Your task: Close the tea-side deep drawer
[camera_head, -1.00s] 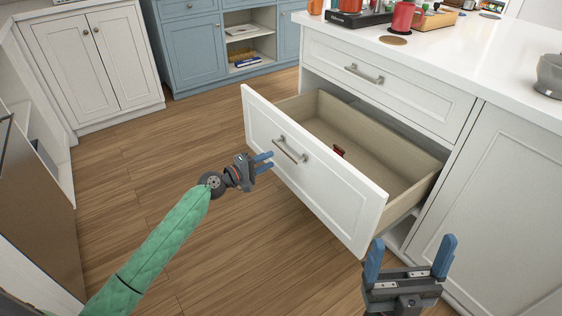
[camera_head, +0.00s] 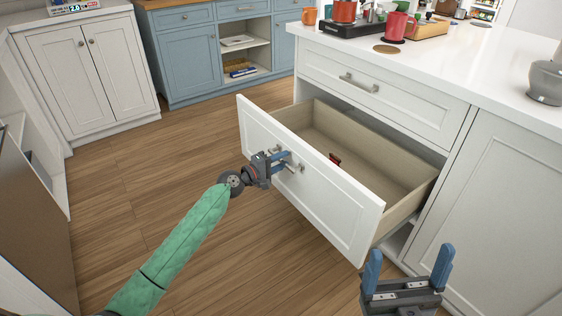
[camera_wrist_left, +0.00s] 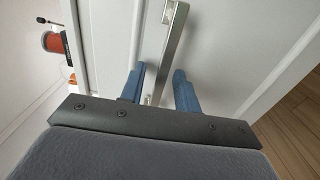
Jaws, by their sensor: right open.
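The deep drawer (camera_head: 345,215) is pulled far out of the white island, below a shut shallower drawer (camera_head: 375,95). Its white front faces left and its inside shows pale wood. My left gripper (camera_head: 287,161) is at the front's bar handle (camera_head: 301,168) and hides part of it. In the left wrist view the handle (camera_wrist_left: 174,42) runs down into the gap between the two parted blue fingers (camera_wrist_left: 160,88). I cannot tell whether they touch it. My right gripper (camera_head: 408,272) is open and empty, low in front of the island, right of the drawer front.
A small red object (camera_head: 335,158) lies in the open drawer. The white countertop (camera_head: 480,65) holds a red mug (camera_head: 392,26), a dark tray and a grey pot (camera_head: 547,78). Blue cabinets (camera_head: 190,60) stand behind. The wooden floor (camera_head: 120,190) left of the drawer is clear.

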